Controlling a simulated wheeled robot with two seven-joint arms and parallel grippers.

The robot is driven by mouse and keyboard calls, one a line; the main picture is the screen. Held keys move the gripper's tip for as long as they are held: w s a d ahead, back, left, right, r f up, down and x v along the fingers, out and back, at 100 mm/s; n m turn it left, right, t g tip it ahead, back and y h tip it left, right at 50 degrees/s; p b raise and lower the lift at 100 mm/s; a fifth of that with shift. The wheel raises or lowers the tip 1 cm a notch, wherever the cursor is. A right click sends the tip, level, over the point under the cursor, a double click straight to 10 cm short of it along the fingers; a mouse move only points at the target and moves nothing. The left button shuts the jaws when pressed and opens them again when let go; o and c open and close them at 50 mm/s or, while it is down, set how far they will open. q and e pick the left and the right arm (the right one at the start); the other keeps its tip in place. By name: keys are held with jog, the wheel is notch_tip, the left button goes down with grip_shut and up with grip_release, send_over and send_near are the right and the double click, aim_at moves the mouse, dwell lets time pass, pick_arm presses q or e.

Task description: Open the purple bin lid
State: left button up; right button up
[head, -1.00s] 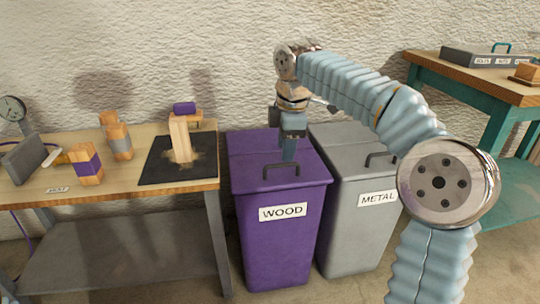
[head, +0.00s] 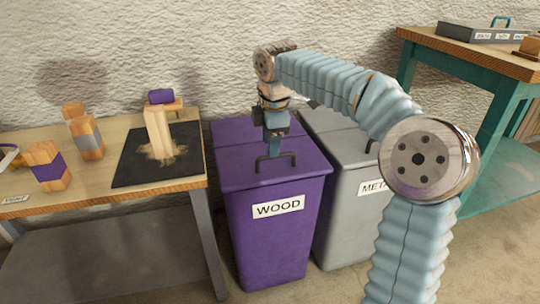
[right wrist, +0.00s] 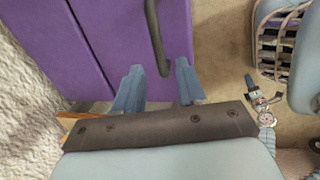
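The purple bin (head: 265,225), labelled WOOD, stands on the floor with its lid (head: 250,139) lying shut. A dark handle (head: 290,155) rises from the lid near its front edge; it also shows in the right wrist view (right wrist: 154,35). My right gripper (head: 272,152) points down from above at the handle. In the right wrist view its two blue fingers (right wrist: 158,84) are apart, with the handle's near end between and just beyond them. I cannot tell whether they touch it. My left gripper (right wrist: 252,86) appears small in the right wrist view, too small to read.
A grey METAL bin (head: 340,200) stands close on the right. A wooden workbench (head: 110,196) on the left holds several blocks and a black mat (head: 130,172). A teal table (head: 475,100) stands at the back right.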

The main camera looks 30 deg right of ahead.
jog(key=shift+w+f, duration=0.15)
jog(key=shift+f, duration=0.65)
jog(key=shift+w+f, duration=0.15)
jog(key=shift+f, duration=0.65)
jog(key=shift+c, duration=0.3)
grip_shut()
